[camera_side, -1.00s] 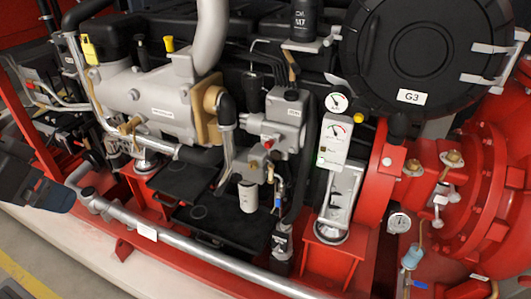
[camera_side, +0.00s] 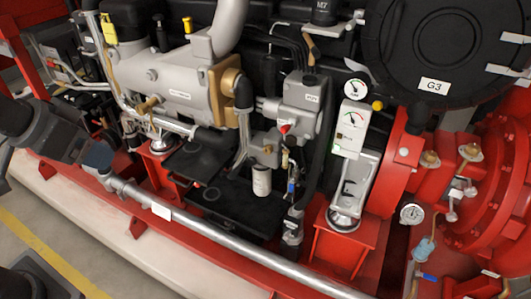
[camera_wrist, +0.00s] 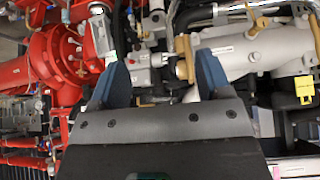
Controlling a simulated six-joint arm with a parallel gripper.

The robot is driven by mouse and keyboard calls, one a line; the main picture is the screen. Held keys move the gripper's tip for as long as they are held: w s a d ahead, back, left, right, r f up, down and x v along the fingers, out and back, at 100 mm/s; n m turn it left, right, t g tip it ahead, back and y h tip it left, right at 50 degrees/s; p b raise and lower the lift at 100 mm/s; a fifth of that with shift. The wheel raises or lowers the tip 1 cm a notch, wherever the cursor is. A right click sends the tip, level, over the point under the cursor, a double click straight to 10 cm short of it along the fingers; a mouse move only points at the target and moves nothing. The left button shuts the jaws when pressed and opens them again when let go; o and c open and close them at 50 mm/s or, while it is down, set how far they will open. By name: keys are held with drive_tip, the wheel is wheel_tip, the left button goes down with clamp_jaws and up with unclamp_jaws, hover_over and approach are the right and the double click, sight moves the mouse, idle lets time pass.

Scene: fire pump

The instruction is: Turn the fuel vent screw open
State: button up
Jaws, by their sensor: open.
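The fuel vent screw cannot be picked out for sure. A grey housing (camera_side: 301,100) with a small red-tipped fitting (camera_side: 285,129) sits mid-engine in the side view. A brass-coloured fitting (camera_side: 266,150) and a white filter canister (camera_side: 262,181) are below it. My gripper (camera_side: 98,156) shows only in part at the left of the side view, well away from the housing. In the wrist view its two blue fingers (camera_wrist: 157,60) are spread apart with nothing held between them. The grey housing (camera_wrist: 148,58) appears beyond the gap between them.
A long silver pipe (camera_side: 230,246) runs along the front of the red frame.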

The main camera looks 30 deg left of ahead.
sight(266, 152)
drive_tip(key=w+d+f+m+t, duration=0.1)
drive_tip(key=w, duration=0.4)
drive_tip(key=w+d+f+t, duration=0.1)
drive_tip(key=w+d, duration=0.1)
drive_tip(key=w, duration=0.2)
drive_tip(key=w+d+f+m+t+h, duration=0.1)
drive_tip(key=w, duration=0.4)
drive_tip(key=shift+w+d+m, duration=0.3)
drive_tip(key=shift+d, duration=0.05)
drive_tip(key=shift+c, duration=1.4)
drive_tip(key=w+d+f+m+t, duration=0.3)
drive_tip(key=w+d+f+t, duration=0.25)
drive_tip(key=w+f, duration=0.7)
wheel_tip(266, 152, down, 11)
drive_tip(key=s+d+m+t+y, duration=0.1)
drive_tip(key=s+d+m+t, duration=0.1)
drive_tip(key=d+m+t, duration=0.1)
drive_tip(key=w, duration=1.4)
drive_tip(key=shift+a+f, duration=0.25)
drive_tip(key=shift+a, duration=0.05)
drive_tip(key=c, duration=0.9)
